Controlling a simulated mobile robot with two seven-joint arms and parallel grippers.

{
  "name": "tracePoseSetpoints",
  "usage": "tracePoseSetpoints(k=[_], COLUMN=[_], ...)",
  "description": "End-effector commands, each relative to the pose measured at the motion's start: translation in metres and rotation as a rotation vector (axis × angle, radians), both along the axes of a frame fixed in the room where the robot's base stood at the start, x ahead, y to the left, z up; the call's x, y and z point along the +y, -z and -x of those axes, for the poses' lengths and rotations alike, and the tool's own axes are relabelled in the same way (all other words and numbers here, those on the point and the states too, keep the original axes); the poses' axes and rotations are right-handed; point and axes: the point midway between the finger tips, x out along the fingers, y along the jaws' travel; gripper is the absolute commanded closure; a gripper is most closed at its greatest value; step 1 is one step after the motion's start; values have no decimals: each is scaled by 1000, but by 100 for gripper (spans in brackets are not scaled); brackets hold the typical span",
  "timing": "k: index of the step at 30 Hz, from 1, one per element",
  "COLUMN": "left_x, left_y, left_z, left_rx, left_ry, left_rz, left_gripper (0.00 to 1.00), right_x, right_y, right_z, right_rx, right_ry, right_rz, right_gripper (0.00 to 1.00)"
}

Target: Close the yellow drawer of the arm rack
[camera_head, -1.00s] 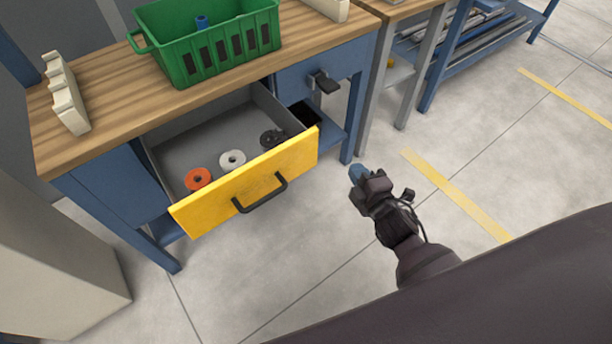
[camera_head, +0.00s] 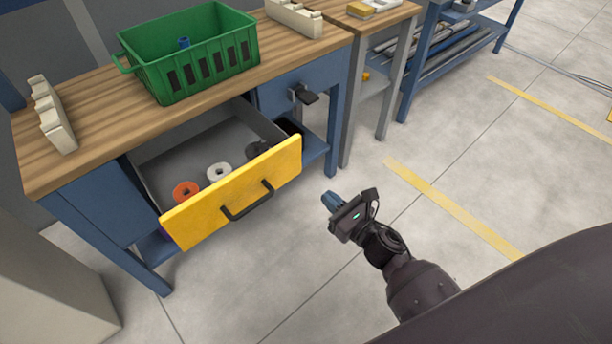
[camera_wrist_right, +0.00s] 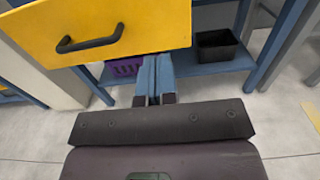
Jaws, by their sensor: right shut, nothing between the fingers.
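The yellow drawer (camera_head: 232,192) of the workbench stands pulled out, with a black bar handle (camera_head: 247,201) on its front. In the right wrist view the drawer front (camera_wrist_right: 120,25) fills the upper left, with its handle (camera_wrist_right: 90,41) to the left of the fingers. My right gripper (camera_head: 329,200) is shut and empty. It is in front of the bench, to the right of the drawer front and apart from it in the head view. Its blue fingers also show in the right wrist view (camera_wrist_right: 154,75), near the drawer's lower right edge. My left gripper is not in view.
Orange (camera_head: 186,191) and white (camera_head: 219,172) rings lie inside the drawer, with a dark one partly hidden. A green crate (camera_head: 190,55) stands on the wooden benchtop (camera_head: 95,112). A black bin (camera_wrist_right: 217,46) sits on the lower shelf. Floor in front is clear.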

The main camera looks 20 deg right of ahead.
Motion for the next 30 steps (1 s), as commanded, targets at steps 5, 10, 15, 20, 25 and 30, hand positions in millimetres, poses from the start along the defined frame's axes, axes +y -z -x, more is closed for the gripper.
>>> tracePoseSetpoints(k=[5,10,15,20,25,30], left_x=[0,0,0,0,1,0], left_y=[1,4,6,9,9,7], left_z=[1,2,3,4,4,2], left_rx=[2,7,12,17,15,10], left_ry=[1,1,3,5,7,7], left_rz=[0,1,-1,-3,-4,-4], left_gripper=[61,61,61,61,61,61], right_x=[7,15,24,32,38,41], right_y=[-1,-1,0,0,1,0], right_z=[-20,-47,-73,-97,-117,-127], right_rx=[-3,-1,1,1,2,2], right_ry=[-1,-2,-1,0,0,1], right_rz=[-1,-3,-3,-3,-3,-3], right_gripper=[100,100,100,100,100,100])
